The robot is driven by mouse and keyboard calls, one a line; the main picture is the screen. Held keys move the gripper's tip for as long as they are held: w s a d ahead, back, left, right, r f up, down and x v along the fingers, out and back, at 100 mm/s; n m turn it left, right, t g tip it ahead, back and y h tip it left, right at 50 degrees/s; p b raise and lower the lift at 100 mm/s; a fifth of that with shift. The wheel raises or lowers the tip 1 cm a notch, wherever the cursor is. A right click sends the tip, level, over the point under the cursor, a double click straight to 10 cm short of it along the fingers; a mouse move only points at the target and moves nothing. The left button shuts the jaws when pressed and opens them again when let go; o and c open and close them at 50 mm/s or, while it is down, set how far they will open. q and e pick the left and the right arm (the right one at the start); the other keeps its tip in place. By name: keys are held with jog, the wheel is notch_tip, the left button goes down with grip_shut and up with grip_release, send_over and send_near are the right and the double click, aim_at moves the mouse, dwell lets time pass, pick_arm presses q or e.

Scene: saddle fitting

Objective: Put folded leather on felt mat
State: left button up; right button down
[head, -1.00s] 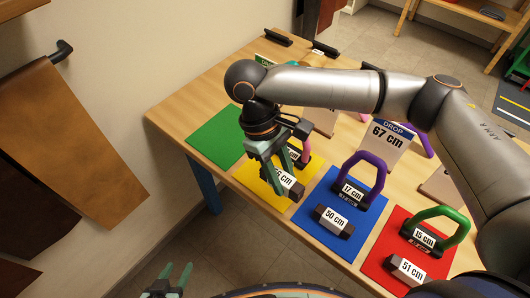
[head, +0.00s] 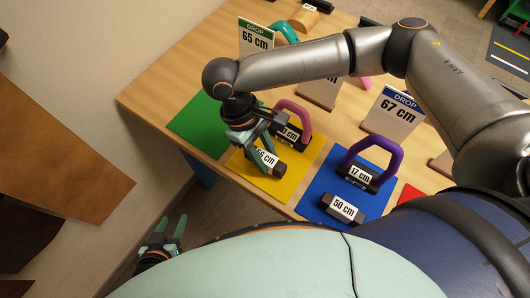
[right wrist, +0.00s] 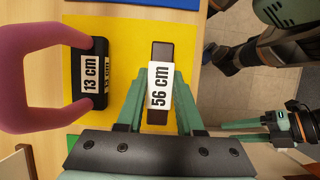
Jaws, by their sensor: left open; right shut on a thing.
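A dark brown folded leather bar with a white 56 cm band (head: 279,167) is at the yellow felt mat (head: 287,186); whether it rests on the mat or hangs just above it I cannot tell. My right gripper (head: 262,150) is shut on it, and the right wrist view shows the bar (right wrist: 161,52) between the fingers (right wrist: 158,105). A similar 50 cm bar (head: 341,207) lies on the blue mat (head: 312,198). The green mat (head: 203,128) is bare in its visible part. My left gripper (head: 170,230) is open and empty, low beside the table.
A pink arch marked 13 cm (head: 294,112) stands behind the held bar, close to it. A purple arch (head: 371,158) stands on the blue mat. DROP signs for 65 cm (head: 255,38) and 67 cm (head: 393,112) stand further back. Brown leather (head: 55,150) hangs at left.

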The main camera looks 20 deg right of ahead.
jog(key=shift+s+f+b, duration=0.1)
jog(key=shift+f+b, duration=0.45)
jog(key=shift+f, duration=0.05)
jog(key=shift+r, duration=0.15)
jog(key=c, duration=0.5)
grip_release()
jog(key=shift+f, duration=0.2)
jog(key=shift+c, duration=0.2)
jog(key=v, duration=1.2)
jog(key=shift+r, duration=0.2)
